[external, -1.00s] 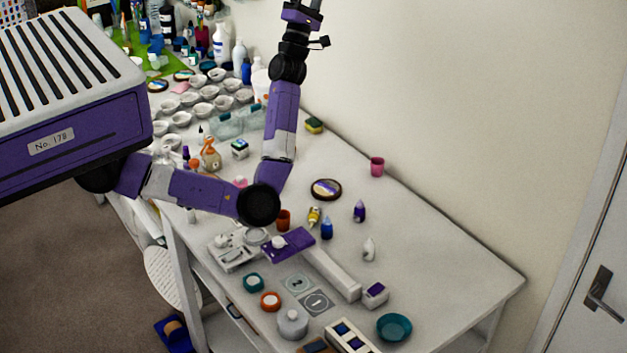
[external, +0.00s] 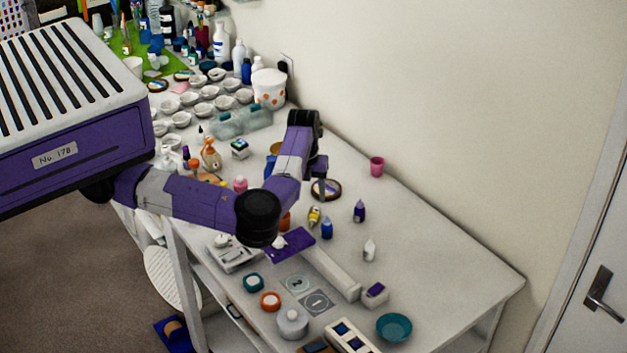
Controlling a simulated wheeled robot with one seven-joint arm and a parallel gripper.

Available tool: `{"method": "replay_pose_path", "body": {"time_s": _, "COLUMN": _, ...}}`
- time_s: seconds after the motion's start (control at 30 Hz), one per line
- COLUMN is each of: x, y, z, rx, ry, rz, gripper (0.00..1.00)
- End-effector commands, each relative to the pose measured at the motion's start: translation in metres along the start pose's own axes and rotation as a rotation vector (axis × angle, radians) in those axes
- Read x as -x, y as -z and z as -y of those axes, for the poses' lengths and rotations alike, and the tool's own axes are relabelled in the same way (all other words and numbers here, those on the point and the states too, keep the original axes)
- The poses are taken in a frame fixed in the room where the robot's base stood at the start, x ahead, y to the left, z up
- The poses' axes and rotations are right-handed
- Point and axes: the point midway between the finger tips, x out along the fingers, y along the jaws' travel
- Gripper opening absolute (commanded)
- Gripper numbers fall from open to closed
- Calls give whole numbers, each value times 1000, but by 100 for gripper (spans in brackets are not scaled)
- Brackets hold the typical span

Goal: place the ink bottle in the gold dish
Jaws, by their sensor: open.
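Several small dropper-type bottles stand upright on the white table: a blue one (external: 327,229), a purple one (external: 359,211), a yellow one (external: 314,216) and a white one (external: 369,250). I cannot tell for sure which is the ink bottle. A gold-coloured thing (external: 275,149), partly hidden behind my forearm, may be the gold dish. My gripper (external: 322,202) points down near the dark-rimmed round dish (external: 335,188), close to the yellow and blue bottles in the picture. It is open, with nothing seen in it; its fingers are small and hard to make out.
A teal bowl (external: 394,327) stands at the near right, and a pink cup (external: 377,166) by the wall. A long white block (external: 332,272) and a purple card (external: 288,244) lie near the front. The table's right part is clear.

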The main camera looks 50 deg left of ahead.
Motion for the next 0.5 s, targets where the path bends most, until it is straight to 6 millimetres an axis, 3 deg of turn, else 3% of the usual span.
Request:
{"method": "replay_pose_path", "body": {"time_s": 0.13, "x": -1, "y": 18, "z": 1, "rx": 19, "ry": 3, "rz": -73, "gripper": 54}}
{"method": "replay_pose_path", "body": {"time_s": 0.5, "x": -34, "y": 20, "z": 3, "rx": 26, "ry": -1, "rz": -76, "gripper": 54}}
